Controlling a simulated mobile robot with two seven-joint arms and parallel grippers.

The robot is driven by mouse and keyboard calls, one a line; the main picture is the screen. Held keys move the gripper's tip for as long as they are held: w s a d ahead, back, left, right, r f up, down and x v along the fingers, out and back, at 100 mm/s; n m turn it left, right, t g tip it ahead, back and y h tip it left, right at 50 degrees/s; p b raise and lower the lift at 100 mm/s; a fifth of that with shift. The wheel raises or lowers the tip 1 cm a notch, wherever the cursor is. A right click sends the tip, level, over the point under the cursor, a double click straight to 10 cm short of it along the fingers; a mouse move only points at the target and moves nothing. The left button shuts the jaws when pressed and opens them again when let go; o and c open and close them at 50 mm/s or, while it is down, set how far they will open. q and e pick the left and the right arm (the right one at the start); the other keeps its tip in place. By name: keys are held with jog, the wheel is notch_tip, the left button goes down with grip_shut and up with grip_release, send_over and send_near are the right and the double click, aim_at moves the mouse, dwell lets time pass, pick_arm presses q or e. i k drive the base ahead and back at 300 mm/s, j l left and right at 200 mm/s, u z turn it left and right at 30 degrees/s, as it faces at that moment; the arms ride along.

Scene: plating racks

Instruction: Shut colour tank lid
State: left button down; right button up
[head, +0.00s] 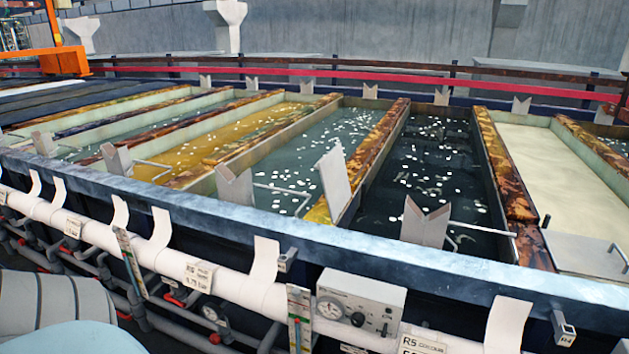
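A label reading "R5 COLOUR" (424,343) is on the front pipework at the bottom edge. Behind it lies a tank of very dark liquid (425,185) with white floating balls, its surface exposed. I cannot tell for sure that the label belongs to this tank. A pale flat panel (334,180) stands tilted upright at the dark tank's left wall; it may be a lid. A grey flat plate (590,254) with a bar handle lies over the near end of the cream tank on the right. Neither of my grippers is in view.
Other tanks hold amber (225,142), blue-green (300,160) and cream (550,170) liquid. V-notched grey brackets (426,222) stand along the rims. A blue front rail (330,250), white pipe (205,270) and control box (358,305) run along the near side. Red rails run behind.

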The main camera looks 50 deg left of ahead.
aim_at(333, 172)
jog(key=k+j, duration=0.15)
jog(key=j, duration=0.25)
jog(key=k+j+u, duration=0.1)
jog(key=j, duration=0.3)
jog(key=k+j, duration=0.1)
jog(key=j, duration=0.3)
jog(key=k+j+u, duration=0.1)
jog(key=j, duration=0.35)
jog(key=k+j, duration=0.15)
jog(key=j, duration=0.25)
